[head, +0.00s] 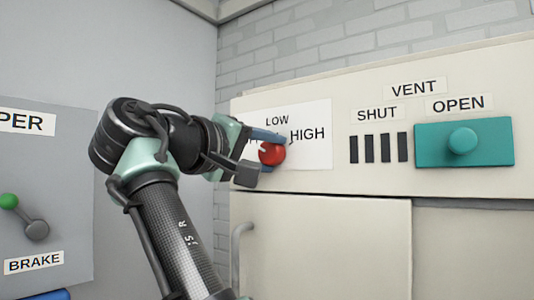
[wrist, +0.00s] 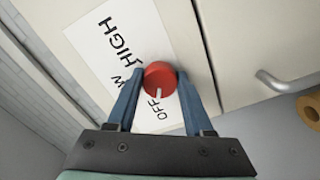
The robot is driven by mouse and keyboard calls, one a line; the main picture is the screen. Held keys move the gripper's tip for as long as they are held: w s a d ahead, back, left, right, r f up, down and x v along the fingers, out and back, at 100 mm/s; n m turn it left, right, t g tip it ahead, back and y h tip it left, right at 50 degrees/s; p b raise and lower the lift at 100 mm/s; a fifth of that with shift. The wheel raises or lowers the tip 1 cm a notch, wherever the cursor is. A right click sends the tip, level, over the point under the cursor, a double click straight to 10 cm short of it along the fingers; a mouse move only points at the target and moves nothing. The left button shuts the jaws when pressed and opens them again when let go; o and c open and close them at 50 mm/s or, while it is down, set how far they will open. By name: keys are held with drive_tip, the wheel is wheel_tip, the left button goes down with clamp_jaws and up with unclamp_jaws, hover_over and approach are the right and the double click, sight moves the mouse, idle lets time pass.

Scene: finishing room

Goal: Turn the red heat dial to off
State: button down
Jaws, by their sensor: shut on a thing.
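The red heat dial (head: 271,153) sits on a white label card (head: 318,150) on the cream panel. LOW is above it and HIGH is to its right; my gripper mostly hides the card's left part. In the wrist view the red dial (wrist: 160,76) lies between the blue fingers of my gripper (wrist: 164,77), which is shut on it. The dial's white pointer (wrist: 158,93) points down in that view, at the word OFF (wrist: 156,109). My gripper also shows at the dial in the head view (head: 268,151).
Right of the dial are dark vent slots (head: 378,148) and a teal vent slider (head: 490,142) at the OPEN end. A cabinet door (head: 330,245) with a grey handle (head: 238,245) is below. A grey panel with a green-knobbed brake lever (head: 36,230) stands left.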

drive_tip(key=shift+r, duration=0.1)
idle(0.3)
drive_tip(key=shift+c, duration=1.4)
unclamp_jaws()
drive_tip(key=shift+s+a+f+b, duration=0.2)
drive_tip(key=shift+a+b, duration=0.05)
drive_tip(key=shift+b, duration=0.05)
drive_tip(key=b+v, duration=0.7)
drive_tip(key=v, duration=0.5)
drive_tip(key=shift+s+r, duration=0.15)
drive_tip(key=shift+s, duration=0.05)
